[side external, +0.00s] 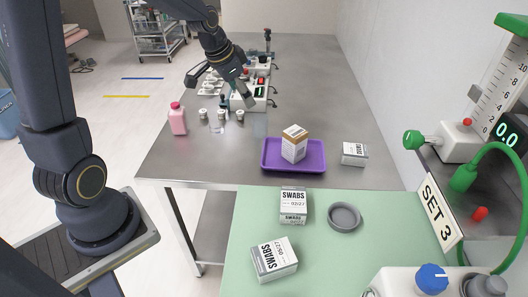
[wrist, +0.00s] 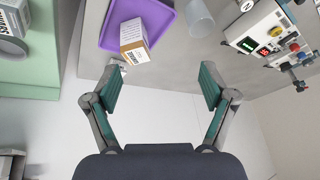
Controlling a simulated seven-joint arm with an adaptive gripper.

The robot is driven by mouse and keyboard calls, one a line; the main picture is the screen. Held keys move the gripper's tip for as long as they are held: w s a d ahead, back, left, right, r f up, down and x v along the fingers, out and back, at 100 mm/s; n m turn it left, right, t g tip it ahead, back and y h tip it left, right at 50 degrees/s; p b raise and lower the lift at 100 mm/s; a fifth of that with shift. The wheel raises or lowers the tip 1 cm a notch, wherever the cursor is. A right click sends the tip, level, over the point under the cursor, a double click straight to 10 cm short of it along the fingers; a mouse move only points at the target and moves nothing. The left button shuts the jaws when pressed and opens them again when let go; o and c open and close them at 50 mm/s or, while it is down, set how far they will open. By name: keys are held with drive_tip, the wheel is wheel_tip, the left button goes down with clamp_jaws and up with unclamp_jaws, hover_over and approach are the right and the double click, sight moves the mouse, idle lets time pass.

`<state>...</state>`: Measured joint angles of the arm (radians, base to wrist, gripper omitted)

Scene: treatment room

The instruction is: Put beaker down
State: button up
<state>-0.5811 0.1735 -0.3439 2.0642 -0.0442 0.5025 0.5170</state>
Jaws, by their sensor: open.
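A clear beaker (wrist: 199,18) stands on the grey table near the top of the wrist view, between the purple tray and the instrument. In the side external view the beaker (side external: 260,126) is faint and see-through, to the right of the small vials. My gripper (wrist: 160,88) is open, with its two green-padded fingers wide apart and nothing between them. The beaker lies beyond the fingertips, apart from them. In the side external view my gripper (side external: 222,94) is over the left part of the table, in front of the instruments.
A purple tray (side external: 268,164) holds a brown-and-white box (side external: 294,143). A white box (side external: 355,154) stands to its right. A pink bottle (side external: 178,118) and small vials (side external: 221,114) are near my gripper. An instrument (wrist: 266,32) with displays stands right of the beaker.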

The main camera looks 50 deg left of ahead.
drive_tip(key=s+d+r+n, duration=0.1)
drive_tip(key=s+d+r, duration=0.1)
drive_tip(key=s, duration=0.5)
drive_tip(key=s+d+r, duration=0.3)
drive_tip(key=s+d, duration=0.1)
drive_tip(key=s, duration=0.3)
drive_tip(key=s+d+r+n, duration=0.1)
drive_tip(key=s+d+r, duration=0.2)
drive_tip(key=s, duration=0.4)
drive_tip(key=shift+d+n+t, duration=0.15)
drive_tip(key=shift+n+t, duration=0.15)
drive_tip(key=shift+t, duration=0.1)
